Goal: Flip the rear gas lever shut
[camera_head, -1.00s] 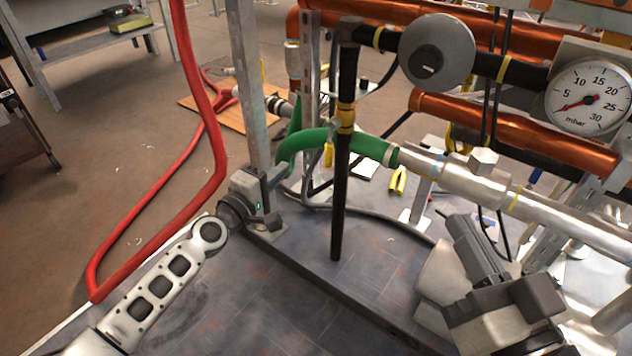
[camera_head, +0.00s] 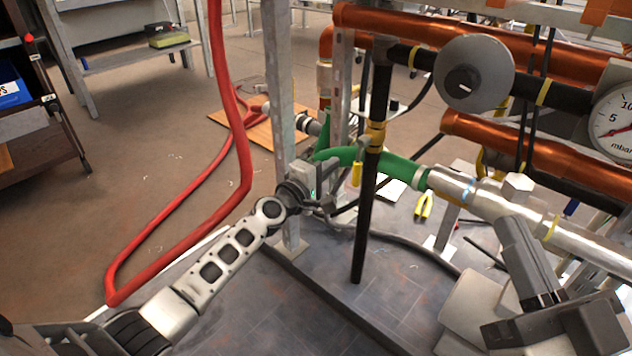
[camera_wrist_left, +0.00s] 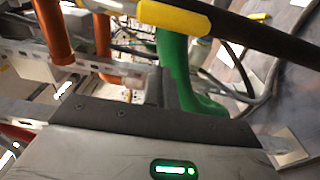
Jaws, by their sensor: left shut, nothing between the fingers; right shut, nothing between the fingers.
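A small yellow lever handle (camera_head: 357,172) hangs beside the upright black pipe, close to the green pipe (camera_head: 345,155). Another yellow piece (camera_head: 480,160) shows under the rear copper pipe; I cannot tell which is the rear gas lever. My left gripper (camera_head: 318,188) is shut and empty, just left of the hanging handle and below the green pipe; contact cannot be told. In the left wrist view, a yellow sleeve (camera_wrist_left: 185,17) lies beyond the shut fingers (camera_wrist_left: 168,88), with the green pipe behind. My right gripper (camera_head: 522,260) is shut and empty in front of the silver pipe.
The upright black pipe (camera_head: 367,220) and a grey metal post (camera_head: 280,110) stand close around my left gripper. A red hose (camera_head: 236,130) loops at left. A pressure gauge (camera_head: 618,125) is at the right edge. Yellow-handled pliers (camera_head: 424,205) lie on the floor.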

